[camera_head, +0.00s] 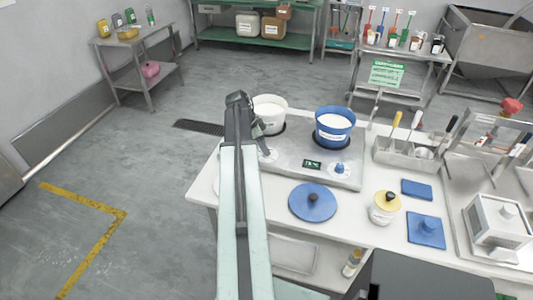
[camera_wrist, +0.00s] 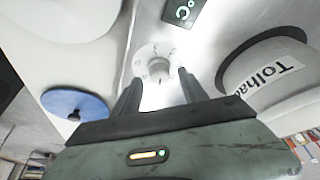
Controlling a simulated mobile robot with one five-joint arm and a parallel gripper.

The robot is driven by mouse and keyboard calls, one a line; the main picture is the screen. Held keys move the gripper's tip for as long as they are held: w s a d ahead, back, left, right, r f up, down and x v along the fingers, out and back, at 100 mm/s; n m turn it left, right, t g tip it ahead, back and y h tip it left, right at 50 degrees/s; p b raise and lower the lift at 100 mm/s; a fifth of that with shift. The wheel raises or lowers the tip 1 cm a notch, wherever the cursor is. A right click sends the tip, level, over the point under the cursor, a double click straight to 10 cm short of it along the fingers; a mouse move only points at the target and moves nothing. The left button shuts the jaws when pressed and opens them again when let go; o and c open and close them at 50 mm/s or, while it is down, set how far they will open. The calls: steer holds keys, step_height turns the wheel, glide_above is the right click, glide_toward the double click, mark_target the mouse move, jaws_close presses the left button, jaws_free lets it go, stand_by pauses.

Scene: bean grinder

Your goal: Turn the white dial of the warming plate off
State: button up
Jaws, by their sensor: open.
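The white dial (camera_wrist: 157,67) shows in the wrist view on the metal face of the warming plate (camera_wrist: 150,20). It sits just beyond and between the fingertips of my gripper (camera_wrist: 158,84), which is open. I cannot tell whether either finger touches it. In the head view my gripper (camera_head: 257,128) is at the left end of the warming plate (camera_head: 290,160), beside the white pot (camera_head: 271,103).
A blue pot (camera_head: 334,138) stands on the plate's right. The labelled white pot (camera_wrist: 265,75) is close to my right finger in the wrist view. A blue lid (camera_head: 312,202) and a yellow-lidded jar (camera_head: 384,208) are on the table in front. A utensil rack (camera_head: 400,155) stands right.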

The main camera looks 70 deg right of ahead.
steer(key=shift+b+x, duration=0.55)
steer(key=shift+x, duration=0.65)
steer(key=shift+w+r, duration=0.1)
